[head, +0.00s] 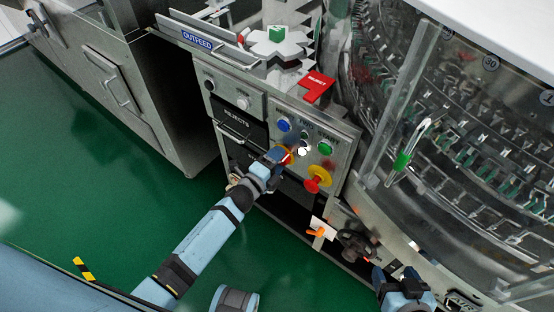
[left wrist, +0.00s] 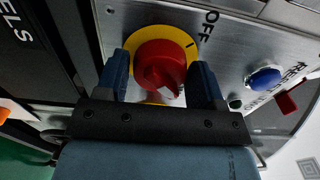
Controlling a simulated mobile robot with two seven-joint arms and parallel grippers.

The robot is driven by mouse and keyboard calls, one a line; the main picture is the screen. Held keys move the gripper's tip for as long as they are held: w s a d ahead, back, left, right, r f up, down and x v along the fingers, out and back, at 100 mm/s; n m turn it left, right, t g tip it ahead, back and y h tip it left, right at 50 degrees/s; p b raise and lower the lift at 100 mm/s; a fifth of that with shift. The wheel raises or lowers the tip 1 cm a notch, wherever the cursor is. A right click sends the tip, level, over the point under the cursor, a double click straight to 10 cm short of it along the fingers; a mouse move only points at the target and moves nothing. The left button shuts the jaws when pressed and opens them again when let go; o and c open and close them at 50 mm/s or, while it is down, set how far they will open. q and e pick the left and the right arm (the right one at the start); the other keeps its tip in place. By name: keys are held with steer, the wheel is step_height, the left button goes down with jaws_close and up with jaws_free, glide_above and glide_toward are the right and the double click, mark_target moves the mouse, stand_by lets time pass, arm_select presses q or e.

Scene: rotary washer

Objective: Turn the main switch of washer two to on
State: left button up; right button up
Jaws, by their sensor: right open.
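The main switch, a round red knob on a yellow disc, fills the middle of the left wrist view (left wrist: 158,62). The word OFF is printed on the grey panel at its upper right, and a short dark mark on the yellow disc lies toward that word. In the head view the switch (head: 290,156) is mostly hidden by my left gripper (head: 279,155). My left gripper is open, with one blue finger on each side of the red knob; contact cannot be told. My right gripper (head: 405,276) is open at the bottom right, away from the switch.
A second red knob on yellow (head: 318,178) sits to the right on the panel. Blue (head: 284,125), white (head: 304,147) and green (head: 325,148) buttons are above. A red tag (head: 316,86) lies on top. A clear-walled drum machine stands right; green floor is free at left.

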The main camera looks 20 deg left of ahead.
arm_select(q)
steer(key=shift+o, duration=1.1)
steer(key=p+v, duration=0.1)
steer(key=v, duration=1.2)
steer(key=shift+s, duration=0.4)
arm_select(e)
steer(key=shift+d, duration=0.1)
arm_select(q)
steer(key=shift+a, duration=0.1)
